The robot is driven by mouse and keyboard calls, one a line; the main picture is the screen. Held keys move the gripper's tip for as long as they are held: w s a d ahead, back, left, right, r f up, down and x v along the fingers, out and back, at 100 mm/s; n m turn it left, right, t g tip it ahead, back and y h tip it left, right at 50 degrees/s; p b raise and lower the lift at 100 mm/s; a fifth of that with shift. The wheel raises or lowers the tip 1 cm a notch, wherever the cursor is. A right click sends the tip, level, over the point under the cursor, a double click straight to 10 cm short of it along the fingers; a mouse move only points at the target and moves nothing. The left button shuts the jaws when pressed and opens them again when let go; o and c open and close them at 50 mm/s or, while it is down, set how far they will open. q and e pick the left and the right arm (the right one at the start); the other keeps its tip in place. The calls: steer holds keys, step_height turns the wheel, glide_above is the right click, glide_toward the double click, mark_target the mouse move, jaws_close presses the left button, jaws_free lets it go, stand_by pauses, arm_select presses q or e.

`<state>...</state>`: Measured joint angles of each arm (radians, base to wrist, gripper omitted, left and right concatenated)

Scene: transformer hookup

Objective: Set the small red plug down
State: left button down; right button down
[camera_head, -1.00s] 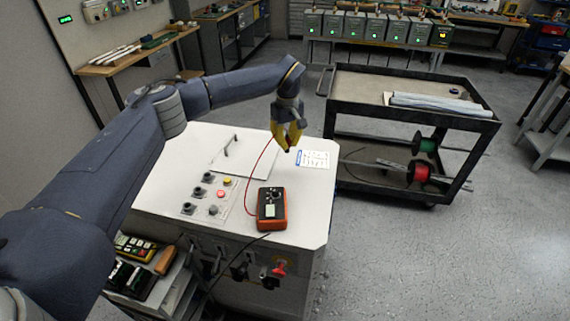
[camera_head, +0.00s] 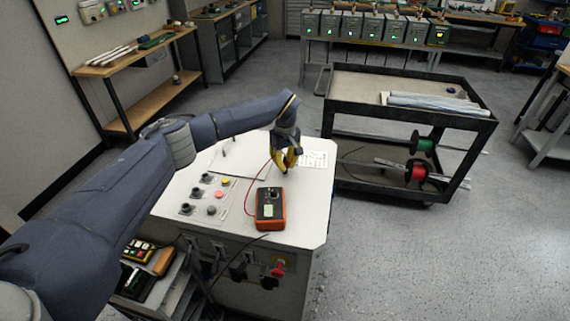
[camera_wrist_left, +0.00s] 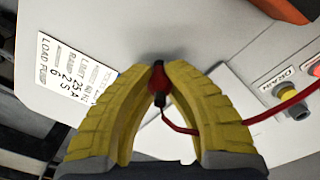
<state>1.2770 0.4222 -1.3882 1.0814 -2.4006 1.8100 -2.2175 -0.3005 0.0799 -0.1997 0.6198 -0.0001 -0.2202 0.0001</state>
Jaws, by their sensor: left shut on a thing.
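My left gripper (camera_head: 285,165) has yellow fingers and is over the white cabinet top (camera_head: 300,215), near its back right part. In the left wrist view its fingertips (camera_wrist_left: 158,68) are shut on the small red plug (camera_wrist_left: 157,84), which has a dark end. A red lead runs from the plug to the right in that view. In the head view the plug is mostly hidden by the fingers. I cannot tell whether the plug touches the cabinet top. My right gripper is not in view.
An orange and black meter (camera_head: 270,208) lies on the cabinet top in front of the gripper. A printed label (camera_head: 315,159) is beside the gripper. Knobs and buttons (camera_head: 208,195) are to the left. A black cart (camera_head: 410,130) stands behind right.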

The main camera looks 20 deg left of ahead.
mark_target(285, 157)
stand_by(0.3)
arm_select(q)
steer(key=c, duration=1.5)
jaws_free()
steer(key=shift+f, duration=0.1)
step_height(285, 157, up, 12)
steer(key=shift+r, duration=0.15)
